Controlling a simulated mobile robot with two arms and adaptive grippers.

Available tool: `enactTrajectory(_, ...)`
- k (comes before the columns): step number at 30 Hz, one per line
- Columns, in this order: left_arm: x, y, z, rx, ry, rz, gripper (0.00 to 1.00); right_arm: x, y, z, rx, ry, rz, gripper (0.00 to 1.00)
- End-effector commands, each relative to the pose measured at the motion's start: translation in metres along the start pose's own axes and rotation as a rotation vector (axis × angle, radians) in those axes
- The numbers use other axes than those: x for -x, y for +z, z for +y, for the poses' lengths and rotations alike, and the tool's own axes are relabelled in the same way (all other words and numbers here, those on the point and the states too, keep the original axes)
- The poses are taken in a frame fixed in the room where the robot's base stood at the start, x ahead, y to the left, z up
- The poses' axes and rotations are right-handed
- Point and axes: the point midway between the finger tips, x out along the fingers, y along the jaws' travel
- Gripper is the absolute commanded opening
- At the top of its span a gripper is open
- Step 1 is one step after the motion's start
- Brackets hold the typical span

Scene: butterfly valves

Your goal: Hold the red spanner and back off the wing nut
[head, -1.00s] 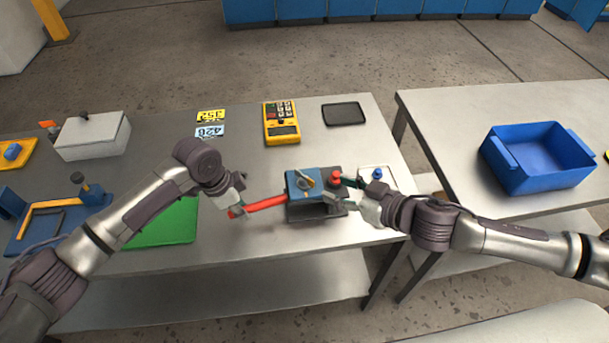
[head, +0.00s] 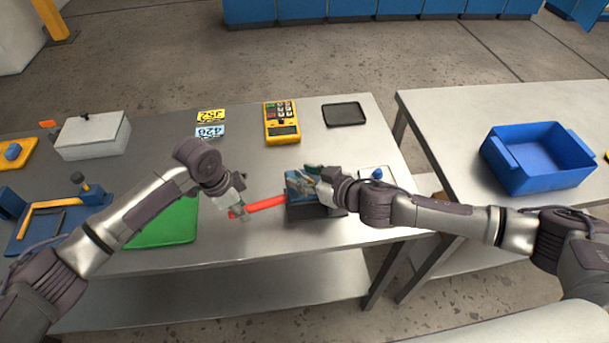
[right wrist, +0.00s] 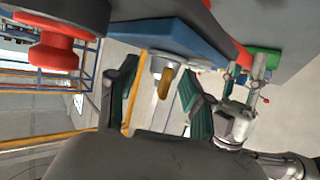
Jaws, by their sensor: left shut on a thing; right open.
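The red spanner (head: 266,203) runs level to the blue valve body (head: 293,192) on its dark stand (head: 301,213). My left gripper (head: 237,208) is shut on the spanner's left end. My right gripper (head: 310,180) is open over the valve and hides much of its top in the head view. In the right wrist view, the brass-coloured wing nut (right wrist: 164,85) shows below the blue body (right wrist: 170,42), in the gap between the two green-padded fingers. I cannot tell whether either finger touches it. The red knob (right wrist: 58,45) is at upper left there.
A yellow meter (head: 281,122) and a black tray (head: 344,114) lie behind the valve. A white plate with a blue knob (head: 377,174) is close to my right gripper. A green mat (head: 170,222) lies left, and a blue bin (head: 538,160) stands on the right table.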

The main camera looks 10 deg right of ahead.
Motion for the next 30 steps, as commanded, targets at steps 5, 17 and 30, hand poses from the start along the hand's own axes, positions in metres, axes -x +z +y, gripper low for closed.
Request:
enactTrajectory(5,0.0001,-0.0003,0.0000,0.000,0.000,0.001,0.00,0.0003,0.0000,0.0002,0.000,0.000,0.000,0.28)
enactTrajectory(17,0.0001,-0.0003,0.0000,0.000,0.000,0.001,0.00,0.0003,0.0001,0.0003,0.004,-0.007,-0.001,0.00)
enactTrajectory(30,0.0002,-0.0005,0.0001,-0.001,0.000,0.001,0.00,-0.0009,-0.0007,0.0006,0.094,-0.211,-0.002,0.00)
